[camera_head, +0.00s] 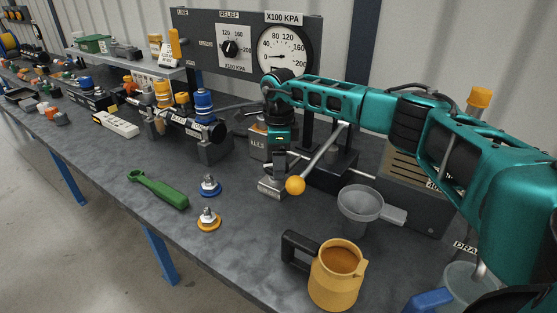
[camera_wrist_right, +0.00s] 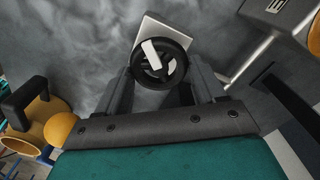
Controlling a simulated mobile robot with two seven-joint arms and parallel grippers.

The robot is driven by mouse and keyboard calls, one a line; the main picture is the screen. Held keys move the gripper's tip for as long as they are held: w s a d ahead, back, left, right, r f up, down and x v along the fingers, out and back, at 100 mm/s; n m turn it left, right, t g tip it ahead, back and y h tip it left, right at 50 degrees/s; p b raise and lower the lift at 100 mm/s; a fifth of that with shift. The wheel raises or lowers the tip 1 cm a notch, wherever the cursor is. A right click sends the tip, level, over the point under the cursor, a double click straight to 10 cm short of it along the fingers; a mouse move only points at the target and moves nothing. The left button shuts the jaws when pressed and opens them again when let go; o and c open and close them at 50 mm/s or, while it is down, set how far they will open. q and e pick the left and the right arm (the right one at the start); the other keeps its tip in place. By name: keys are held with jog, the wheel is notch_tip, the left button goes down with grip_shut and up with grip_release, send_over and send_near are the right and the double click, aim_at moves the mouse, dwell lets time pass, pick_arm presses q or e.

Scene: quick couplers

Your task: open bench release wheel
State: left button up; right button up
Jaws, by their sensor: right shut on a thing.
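The bench release wheel (camera_wrist_right: 171,69) is a small black handwheel with white spokes, seen in the right wrist view on a light metal block (camera_wrist_right: 150,30). My right gripper (camera_wrist_right: 160,78) is shut on it, with a dark finger on each side of the rim. In the head view my right gripper (camera_head: 274,170) points down at the labelled metal block (camera_head: 272,188) on the bench. The wheel is hidden there by the gripper. My left gripper is in neither view.
A lever with a yellow ball (camera_head: 295,185) stands close right of the gripper. A grey funnel (camera_head: 360,205), a yellow jug (camera_head: 337,275), a green wrench (camera_head: 158,188) and blue and yellow couplers (camera_head: 208,218) lie around. A gauge panel (camera_head: 205,40) stands behind. The bench front is partly clear.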

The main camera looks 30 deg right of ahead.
jog(key=n, duration=0.4)
jog(key=shift+w+n, duration=0.1)
jog(key=shift+n, duration=0.2)
jog(key=shift+w+n+b, duration=0.1)
jog(key=shift+n+b, duration=0.3)
jog(key=shift+n, duration=1.5)
jog(key=o, duration=1)
jog(key=shift+o, duration=0.2)
notch_tip(320, 180, up, 13)
